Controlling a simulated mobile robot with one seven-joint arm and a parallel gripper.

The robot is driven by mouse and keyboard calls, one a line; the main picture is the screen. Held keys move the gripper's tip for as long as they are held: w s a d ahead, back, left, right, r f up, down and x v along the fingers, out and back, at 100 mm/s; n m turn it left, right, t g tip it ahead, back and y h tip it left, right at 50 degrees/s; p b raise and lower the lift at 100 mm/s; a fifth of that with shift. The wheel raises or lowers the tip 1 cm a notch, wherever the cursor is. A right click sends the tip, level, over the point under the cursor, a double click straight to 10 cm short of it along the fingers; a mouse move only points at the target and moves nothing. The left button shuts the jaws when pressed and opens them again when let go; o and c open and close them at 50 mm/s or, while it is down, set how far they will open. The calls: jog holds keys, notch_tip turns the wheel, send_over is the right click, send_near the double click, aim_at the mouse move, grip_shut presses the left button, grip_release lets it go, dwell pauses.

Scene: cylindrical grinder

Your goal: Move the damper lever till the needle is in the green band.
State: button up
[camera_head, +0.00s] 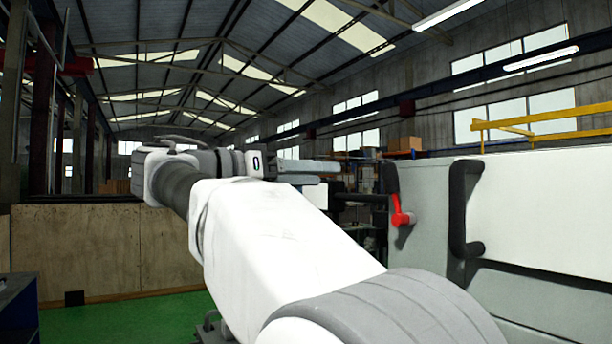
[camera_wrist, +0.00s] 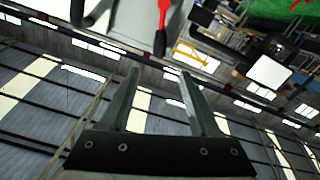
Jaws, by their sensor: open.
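A lever with a red arm and a black grip (camera_head: 401,218) is on the grey machine panel at the right in the head view, its grip upward. A red lever with a black end (camera_wrist: 163,15), seemingly the same one, shows at the top of the wrist view. No label shows that it is the damper lever. My gripper (camera_head: 332,170) is open and empty, left of the lever and apart from it in the head view. In the wrist view the open fingers (camera_wrist: 160,74) point toward the lever, with a gap between. No gauge, needle or green band can be made out.
A black bar handle (camera_head: 459,210) stands on the machine just right of the lever. The machine's pale panel (camera_head: 550,210) fills the right side. A low tan wall (camera_head: 110,250) and green floor (camera_head: 130,320) lie at the left. My arm hides the middle.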

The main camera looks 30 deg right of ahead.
aim_at(385, 176)
jog(key=d, duration=0.5)
jog(key=d+p, duration=0.1)
jog(key=d, duration=0.4)
jog(key=w+d+p, duration=0.1)
jog(key=d, duration=0.4)
jog(key=shift+d, duration=0.15)
grip_shut()
dwell(0.8)
